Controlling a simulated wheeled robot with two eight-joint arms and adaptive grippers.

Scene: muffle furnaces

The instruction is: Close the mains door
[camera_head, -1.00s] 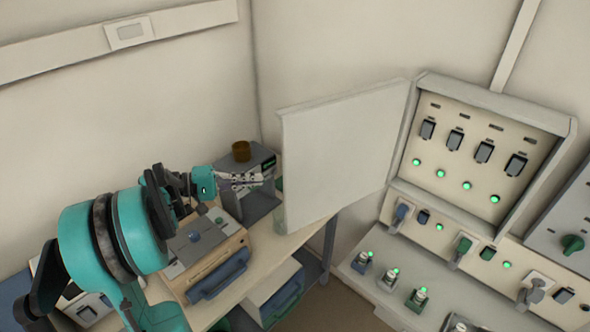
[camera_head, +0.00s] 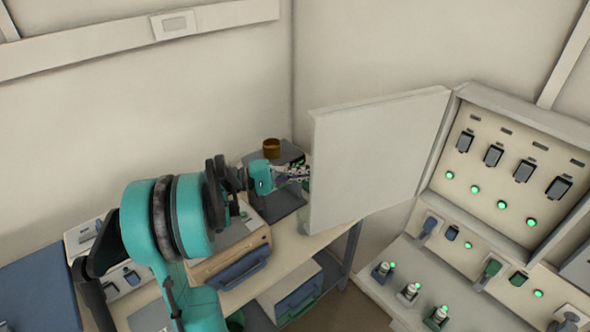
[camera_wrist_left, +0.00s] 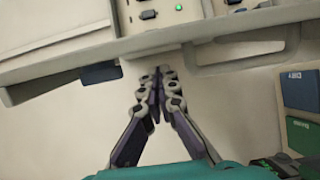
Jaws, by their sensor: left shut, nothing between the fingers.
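The mains door (camera_head: 375,160) is a flat pale panel. It stands swung open, hinged on the left side of the mains box (camera_head: 515,165), whose switches and green lights are exposed. My left gripper (camera_head: 308,172) is at the door's free left edge, with its fingertips by or partly behind that edge; I cannot tell whether they touch it. In the left wrist view the left gripper (camera_wrist_left: 158,75) has its two fingers together with nothing between them. My right gripper is not in view.
A bench with a beige device (camera_head: 235,255) and a grey device with a brown cup (camera_head: 271,145) on it lies below my left arm. A lower panel (camera_head: 410,290) with plugs and green lights juts out under the mains box. Open wall lies above the arm.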

